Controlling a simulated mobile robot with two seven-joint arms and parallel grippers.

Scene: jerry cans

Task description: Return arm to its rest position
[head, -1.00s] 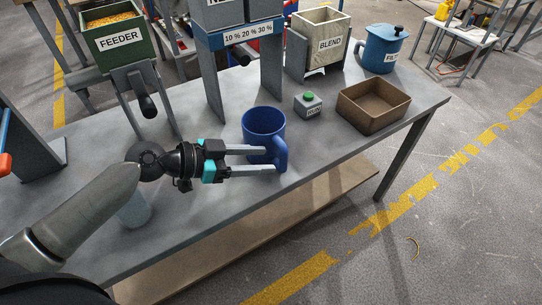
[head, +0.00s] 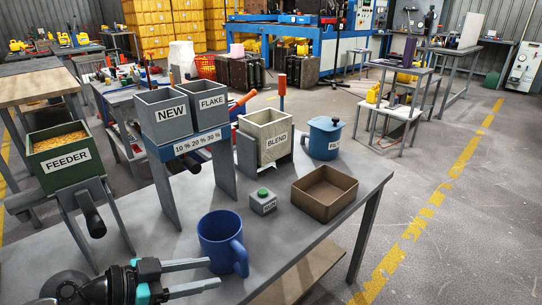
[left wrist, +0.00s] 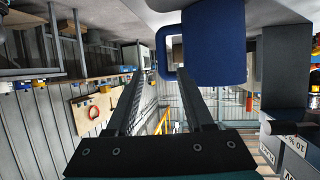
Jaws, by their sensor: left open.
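My left gripper (head: 215,273) is at the bottom left of the head view, its two fingers apart and empty. The right gripper is not in view.
The grey table (head: 300,232) also holds the feeder (head: 63,158), the NEW and FLAKE bins (head: 165,115), the BLEND hopper (head: 266,137), a blue FILL pitcher (head: 324,139), a RUN button box (head: 263,202) and a brown tray (head: 325,193). Open floor lies to the right.

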